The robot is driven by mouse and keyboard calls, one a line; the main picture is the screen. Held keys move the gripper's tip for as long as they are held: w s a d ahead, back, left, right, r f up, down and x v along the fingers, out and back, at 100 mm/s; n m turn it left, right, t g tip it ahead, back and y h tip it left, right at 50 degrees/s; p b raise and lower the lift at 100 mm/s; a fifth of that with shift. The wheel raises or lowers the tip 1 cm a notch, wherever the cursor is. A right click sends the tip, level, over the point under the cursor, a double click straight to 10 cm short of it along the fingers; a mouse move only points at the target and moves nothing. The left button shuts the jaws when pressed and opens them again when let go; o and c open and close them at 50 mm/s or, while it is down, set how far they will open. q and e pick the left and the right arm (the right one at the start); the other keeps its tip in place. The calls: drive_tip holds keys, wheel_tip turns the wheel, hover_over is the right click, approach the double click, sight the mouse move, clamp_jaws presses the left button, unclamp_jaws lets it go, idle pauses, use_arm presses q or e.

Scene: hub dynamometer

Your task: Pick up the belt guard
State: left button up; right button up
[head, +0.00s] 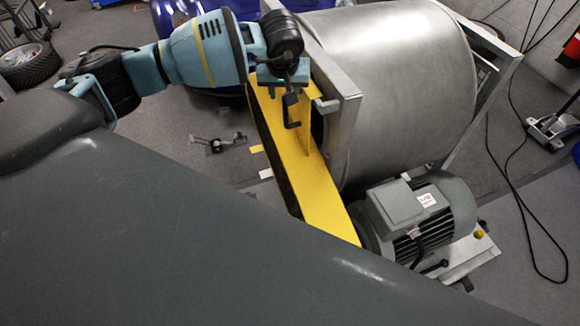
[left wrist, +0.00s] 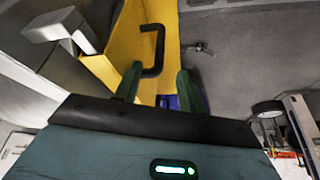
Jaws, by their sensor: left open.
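The belt guard (head: 322,200) is a long yellow cover beside the metal drum, running from under my left gripper toward the motor. It also fills the upper middle of the left wrist view (left wrist: 125,42). Its black bar handle (head: 291,112) shows just below my left gripper (head: 285,84) in the head view. In the left wrist view, the handle (left wrist: 158,50) lies ahead of and between the two open fingers of the left gripper (left wrist: 160,88). I cannot tell whether the fingers touch it. My right gripper is out of view.
The large metal drum (head: 400,85) in its grey frame (head: 345,95) stands right of the guard. The grey motor (head: 425,210) sits at its lower end. A small dark fixture (head: 220,143) lies on the open floor to the left. Cables (head: 520,200) run along the floor at right.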

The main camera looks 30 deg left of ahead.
sight(285, 103)
use_arm(q)
drive_tip(key=shift+x, duration=3.85)
drive_tip(key=shift+s, duration=0.1)
clamp_jaws()
drive_tip(key=shift+r, duration=0.15)
